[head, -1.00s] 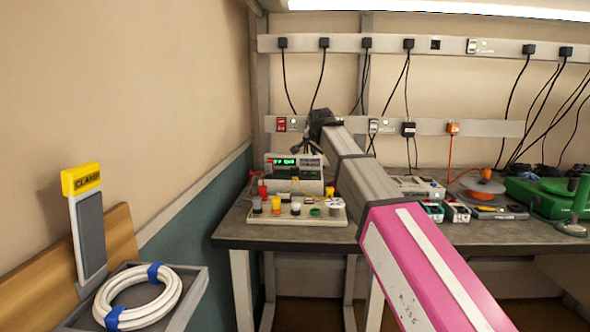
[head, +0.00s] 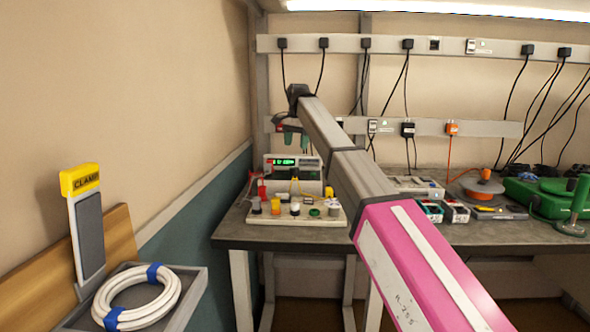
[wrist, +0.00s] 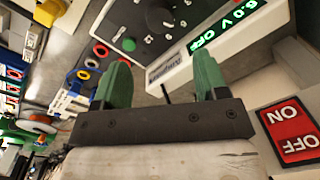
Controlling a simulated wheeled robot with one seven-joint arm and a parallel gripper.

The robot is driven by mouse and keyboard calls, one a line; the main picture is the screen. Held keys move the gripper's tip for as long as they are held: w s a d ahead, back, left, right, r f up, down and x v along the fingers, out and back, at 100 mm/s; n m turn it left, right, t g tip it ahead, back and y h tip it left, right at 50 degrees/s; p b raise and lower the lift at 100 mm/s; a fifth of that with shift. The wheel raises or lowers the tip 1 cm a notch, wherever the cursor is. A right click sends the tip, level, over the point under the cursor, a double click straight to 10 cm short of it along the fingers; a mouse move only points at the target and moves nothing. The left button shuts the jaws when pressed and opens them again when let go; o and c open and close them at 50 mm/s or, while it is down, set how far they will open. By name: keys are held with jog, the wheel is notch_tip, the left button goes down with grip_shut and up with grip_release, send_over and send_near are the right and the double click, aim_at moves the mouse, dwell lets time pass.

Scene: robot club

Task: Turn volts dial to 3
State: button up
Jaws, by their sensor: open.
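The power supply (head: 310,174) stands on the bench with a lit green display (head: 284,161). In the wrist view its display (wrist: 226,22) shows tilted green text ending in ".0 V OFF"; the first digit is hard to read. A round black dial (wrist: 160,18) is on its panel near the display, at the picture's top; its pointer and labels are too small to read. My gripper (head: 291,137) is in front of and above the power supply, apart from it. In the wrist view my gripper (wrist: 162,78) has its two green fingers spread, with nothing between them.
A board with coloured posts (head: 297,216) sits before the supply. A red ON/OFF switch (wrist: 290,130) is close by in the wrist view. Spools and boxes (head: 485,187) fill the bench's right. A cable tray (head: 185,310) is at front left.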

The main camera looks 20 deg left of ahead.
aim_at(295, 168)
jog(key=f, duration=1)
jog(key=shift+w+a+f, duration=0.1)
jog(key=shift+a+f, duration=0.1)
jog(key=shift+a, duration=0.1)
jog(key=c, duration=0.9)
